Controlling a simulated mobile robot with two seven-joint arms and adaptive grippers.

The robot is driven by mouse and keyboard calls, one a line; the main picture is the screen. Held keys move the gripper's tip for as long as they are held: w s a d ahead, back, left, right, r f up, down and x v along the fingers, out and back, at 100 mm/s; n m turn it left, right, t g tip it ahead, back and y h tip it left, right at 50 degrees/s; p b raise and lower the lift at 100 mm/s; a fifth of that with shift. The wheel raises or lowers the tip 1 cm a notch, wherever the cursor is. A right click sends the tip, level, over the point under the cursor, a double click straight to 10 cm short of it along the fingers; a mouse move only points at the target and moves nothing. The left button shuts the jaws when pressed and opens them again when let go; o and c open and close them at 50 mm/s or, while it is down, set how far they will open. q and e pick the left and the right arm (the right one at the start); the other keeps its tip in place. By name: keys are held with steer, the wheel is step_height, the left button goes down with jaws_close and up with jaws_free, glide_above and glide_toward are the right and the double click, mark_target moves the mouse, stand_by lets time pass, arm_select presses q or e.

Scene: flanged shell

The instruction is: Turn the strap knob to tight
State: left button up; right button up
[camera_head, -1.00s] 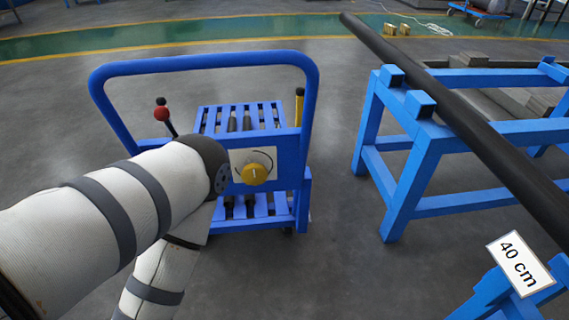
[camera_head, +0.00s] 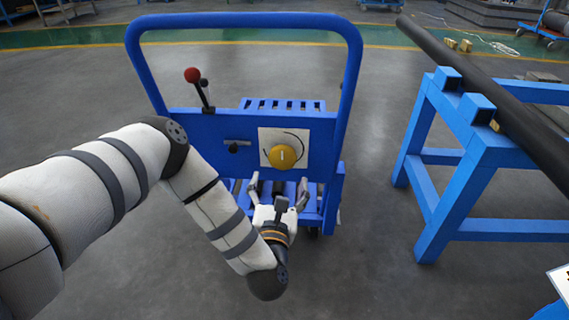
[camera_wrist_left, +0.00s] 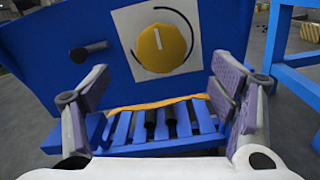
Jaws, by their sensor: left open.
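The strap knob (camera_head: 282,157) is a yellow round knob with a white mark, on a white plate (camera_head: 299,135) with a curved black arrow, fixed to the blue cart's front panel. In the left wrist view the knob (camera_wrist_left: 160,48) shows above and between the fingers, its white mark pointing nearly straight up. My left gripper (camera_head: 278,184) is open and empty, just below the knob in the head view and apart from it. In the left wrist view its two fingers (camera_wrist_left: 160,88) are spread wide. My right gripper is not in view.
The blue cart has a tall handle frame (camera_head: 245,20), a red-topped lever (camera_head: 192,75) and a small black handle (camera_head: 234,148) left of the knob. A blue stand (camera_head: 455,205) carrying a long dark pipe (camera_head: 520,120) is at the right. Open floor lies between them.

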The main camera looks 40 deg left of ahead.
mark_target(283, 160)
arm_select(q)
steer(key=x, duration=1)
steer(key=shift+w+b, duration=0.1)
steer(key=shift+b, duration=0.2)
steer(key=c, duration=1.2)
